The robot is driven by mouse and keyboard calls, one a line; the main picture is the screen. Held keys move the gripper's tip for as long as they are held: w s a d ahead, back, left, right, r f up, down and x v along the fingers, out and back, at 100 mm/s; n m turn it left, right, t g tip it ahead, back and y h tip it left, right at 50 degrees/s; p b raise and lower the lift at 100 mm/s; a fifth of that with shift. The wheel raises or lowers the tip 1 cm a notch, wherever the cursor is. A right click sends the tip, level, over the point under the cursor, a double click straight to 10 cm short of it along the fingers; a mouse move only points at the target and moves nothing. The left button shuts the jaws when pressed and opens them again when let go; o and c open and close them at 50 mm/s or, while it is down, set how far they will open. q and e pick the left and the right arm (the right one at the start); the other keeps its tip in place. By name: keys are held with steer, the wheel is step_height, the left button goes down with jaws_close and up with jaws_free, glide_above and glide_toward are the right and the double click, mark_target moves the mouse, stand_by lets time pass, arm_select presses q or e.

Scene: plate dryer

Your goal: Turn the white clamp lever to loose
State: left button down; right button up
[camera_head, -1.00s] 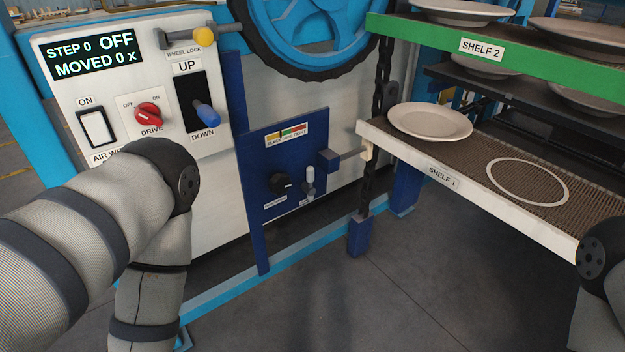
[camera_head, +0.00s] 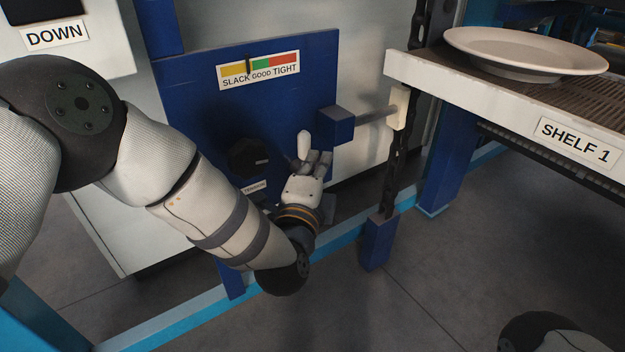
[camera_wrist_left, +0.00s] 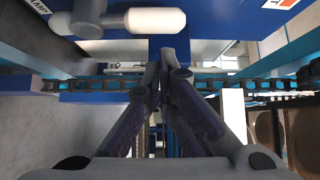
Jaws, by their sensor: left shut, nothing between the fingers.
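The white clamp lever (camera_head: 303,145) stands upright, low on the blue panel (camera_head: 200,110). In the left wrist view the lever (camera_wrist_left: 150,20) is a pale rounded bar at the upper left, on a grey pivot. My left gripper (camera_head: 321,158) is at the panel, just right of the lever in the head view. In the left wrist view its fingertips (camera_wrist_left: 163,62) are together and empty, below and right of the lever. Whether they touch the lever I cannot tell. The lever's base and its label are hidden behind my gripper. My right gripper is out of view.
A black tension knob (camera_head: 247,158) sits left of the lever, close to my forearm. A slack-to-tight gauge (camera_head: 258,70) is above. A blue block with a rod (camera_head: 337,125) juts out at the right. Shelf 1 (camera_head: 520,118) with a plate (camera_head: 525,52) stands further right.

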mark_target(302, 160)
arm_select(q)
steer(key=w, duration=0.1)
steer(key=w+b, duration=0.1)
steer(key=w, duration=0.1)
steer(key=shift+w+d+f, duration=0.2)
steer(key=shift+w+d, duration=0.15)
steer(key=shift+w, duration=0.05)
steer(key=shift+w+r, duration=0.15)
steer(key=shift+w, duration=0.15)
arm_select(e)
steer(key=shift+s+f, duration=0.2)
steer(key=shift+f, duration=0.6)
arm_select(q)
steer(key=shift+a, duration=0.15)
steer(key=shift+s+n, duration=0.2)
steer(key=shift+n, duration=0.1)
steer(key=shift+t, duration=0.3)
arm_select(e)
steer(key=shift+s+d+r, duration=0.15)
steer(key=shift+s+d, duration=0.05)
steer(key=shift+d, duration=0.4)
arm_select(q)
steer(key=shift+a, duration=0.1)
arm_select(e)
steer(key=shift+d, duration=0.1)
